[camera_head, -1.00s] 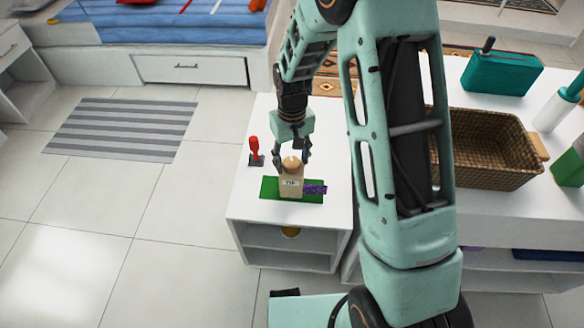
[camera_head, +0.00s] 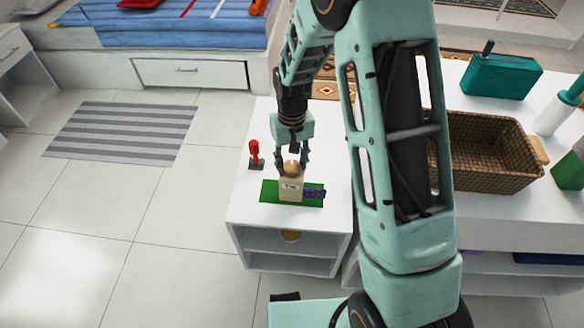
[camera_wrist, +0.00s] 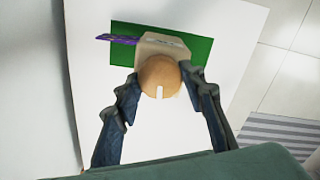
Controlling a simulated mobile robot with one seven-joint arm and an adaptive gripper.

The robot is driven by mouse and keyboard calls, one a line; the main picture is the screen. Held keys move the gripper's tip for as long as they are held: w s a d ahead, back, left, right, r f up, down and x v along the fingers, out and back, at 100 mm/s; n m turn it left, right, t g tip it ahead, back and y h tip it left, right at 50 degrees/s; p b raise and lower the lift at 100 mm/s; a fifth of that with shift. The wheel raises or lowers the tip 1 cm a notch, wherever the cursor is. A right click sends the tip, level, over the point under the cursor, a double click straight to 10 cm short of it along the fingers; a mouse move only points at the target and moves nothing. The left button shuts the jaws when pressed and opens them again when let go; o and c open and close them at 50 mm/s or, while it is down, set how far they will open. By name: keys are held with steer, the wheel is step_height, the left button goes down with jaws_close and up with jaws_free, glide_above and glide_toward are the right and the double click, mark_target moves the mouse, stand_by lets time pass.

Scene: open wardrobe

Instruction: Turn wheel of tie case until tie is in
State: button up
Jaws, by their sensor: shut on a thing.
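The tie case (camera_head: 291,188) is a beige box with a small label, standing on a green mat (camera_head: 269,193) on the white cabinet. Its round wooden wheel (camera_wrist: 158,75) is on top and has a white notch facing my gripper in the wrist view. The purple tie (camera_head: 314,194) sticks out of the case's right side in the head view; in the wrist view the tie (camera_wrist: 117,39) sticks out to the left. My gripper (camera_head: 291,168) points down over the case. In the wrist view my gripper (camera_wrist: 162,82) has its fingers on both sides of the wheel, shut on it.
A red-handled object (camera_head: 254,152) stands close behind and left of the case. A wicker basket (camera_head: 490,180) and a teal case (camera_head: 500,77) are on the white surface at right. Bare cabinet top (camera_head: 245,212) surrounds the mat.

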steer(key=m, duration=0.6)
steer(key=shift+m+p, duration=0.4)
steer(key=m+p, duration=0.1)
steer(key=m, duration=0.3)
steer(key=shift+r, duration=0.1)
steer(key=m+p, duration=0.1)
steer(key=m, duration=0.2)
steer(key=o, duration=0.8)
